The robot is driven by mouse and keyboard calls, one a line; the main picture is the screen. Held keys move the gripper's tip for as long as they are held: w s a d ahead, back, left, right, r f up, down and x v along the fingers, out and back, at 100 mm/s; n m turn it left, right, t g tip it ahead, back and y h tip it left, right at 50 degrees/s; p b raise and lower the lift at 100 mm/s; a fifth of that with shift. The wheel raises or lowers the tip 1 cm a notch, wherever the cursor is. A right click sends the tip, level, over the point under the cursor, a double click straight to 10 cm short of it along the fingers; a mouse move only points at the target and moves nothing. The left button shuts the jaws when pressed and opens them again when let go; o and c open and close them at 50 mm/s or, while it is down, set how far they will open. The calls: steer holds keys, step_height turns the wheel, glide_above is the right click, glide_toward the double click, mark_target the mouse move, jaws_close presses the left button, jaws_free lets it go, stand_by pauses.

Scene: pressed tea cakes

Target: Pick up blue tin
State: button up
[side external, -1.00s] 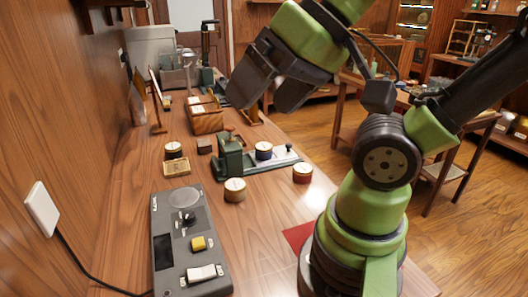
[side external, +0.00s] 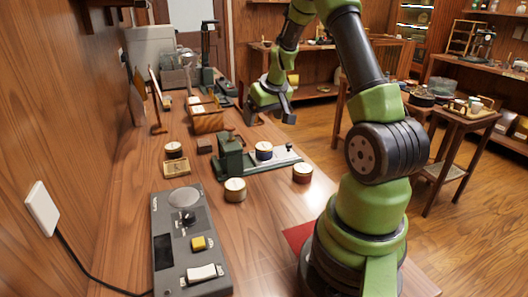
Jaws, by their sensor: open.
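The blue tin (side external: 264,152), with a pale lid and a dark blue side, stands upright on the light plate of a green device (side external: 231,158). My gripper (side external: 270,117) is above and beyond the blue tin, apart from it. Its dark fingers are spread and nothing shows between them.
A red tin (side external: 302,174) stands to the right of the device and a tan tin (side external: 235,190) in front of it. Another tin (side external: 173,150) stands to the left. A grey control panel (side external: 190,245) lies at the front. A wooden box (side external: 207,122) stands farther back.

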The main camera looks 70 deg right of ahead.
mark_target(265, 146)
steer(key=shift+g, duration=0.3)
steer(key=d+f, duration=0.1)
steer(key=f, duration=0.1)
steer(key=d+f, duration=0.1)
steer(key=f, duration=0.1)
steer(key=d+f, duration=0.1)
steer(key=f, duration=0.1)
steer(key=shift+s+x, duration=0.15)
steer(key=shift+x, duration=1.45)
steer(key=shift+s+x, duration=0.1)
steer(key=shift+x, duration=1.45)
steer(key=shift+a+f, duration=0.1)
steer(key=shift+a, duration=0.05)
steer(key=shift+c, duration=0.2)
steer(key=c, duration=1.1)
steer(key=shift+o, duration=0.2)
